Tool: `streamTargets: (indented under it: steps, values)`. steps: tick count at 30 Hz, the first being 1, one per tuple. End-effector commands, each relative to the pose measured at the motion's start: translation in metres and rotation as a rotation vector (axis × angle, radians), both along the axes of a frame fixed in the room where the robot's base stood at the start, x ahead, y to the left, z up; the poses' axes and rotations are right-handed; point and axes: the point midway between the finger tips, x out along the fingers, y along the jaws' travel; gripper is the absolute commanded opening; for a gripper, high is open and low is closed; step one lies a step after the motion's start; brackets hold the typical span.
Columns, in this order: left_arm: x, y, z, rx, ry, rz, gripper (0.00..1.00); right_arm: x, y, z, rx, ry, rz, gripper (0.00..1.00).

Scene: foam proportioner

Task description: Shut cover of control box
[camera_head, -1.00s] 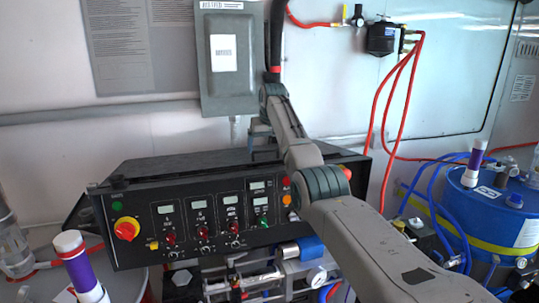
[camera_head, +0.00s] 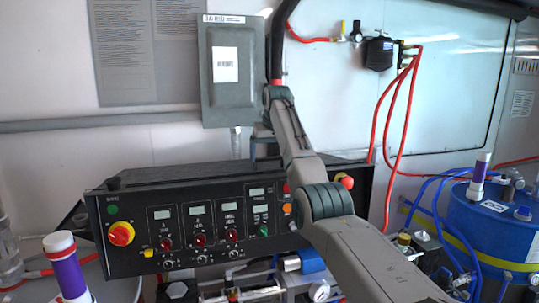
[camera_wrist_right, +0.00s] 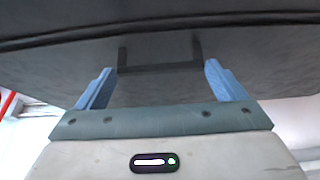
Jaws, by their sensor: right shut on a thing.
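The black control box (camera_head: 130,240) stands against the wall, its front panel bearing knobs, small displays and buttons. Its dark cover (camera_head: 170,176) lies over the top and looks low, nearly level; my arm hides part of it, so I cannot tell whether it is fully seated. My right gripper (camera_wrist_right: 160,85) is at the cover, mostly hidden behind my own arm in the head view. In the right wrist view its blue fingers stand either side of a dark handle-like bar (camera_wrist_right: 160,68) on the cover's dark surface (camera_wrist_right: 260,60), and it is shut on it. My left gripper is out of view.
A grey wall box (camera_head: 232,95) hangs above the control box. Red hoses (camera_head: 385,130) run down the wall at right, near a blue drum (camera_head: 490,225) with blue hoses. A purple-and-white cylinder (camera_head: 68,270) stands at the front left. Pipes and gauges (camera_head: 319,290) sit below the panel.

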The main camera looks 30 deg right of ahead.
Motion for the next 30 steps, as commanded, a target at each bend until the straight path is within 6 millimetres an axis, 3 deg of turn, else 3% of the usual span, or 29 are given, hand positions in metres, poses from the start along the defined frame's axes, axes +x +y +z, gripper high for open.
streamTargets:
  steps: [1, 2, 3, 14, 24, 30]
  values:
    - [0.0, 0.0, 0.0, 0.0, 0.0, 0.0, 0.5, -0.001, 0.001, -0.004, 0.003, 0.012, 0.0, 0.5]
    - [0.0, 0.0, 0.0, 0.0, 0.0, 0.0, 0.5, -0.001, 0.001, -0.005, 0.003, 0.012, 0.0, 0.95]
    - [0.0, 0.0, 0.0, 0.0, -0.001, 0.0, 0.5, -0.001, 0.001, -0.005, 0.003, 0.012, 0.0, 1.0]
    - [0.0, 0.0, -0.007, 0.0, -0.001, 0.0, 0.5, -0.005, 0.002, 0.009, 0.002, 0.003, 0.0, 1.0]
    - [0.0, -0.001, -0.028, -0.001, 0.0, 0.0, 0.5, -0.03, 0.008, 0.069, 0.002, 0.006, 0.001, 1.0]
    - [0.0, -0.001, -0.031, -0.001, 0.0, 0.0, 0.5, -0.039, 0.01, 0.092, 0.003, 0.009, 0.0, 1.0]
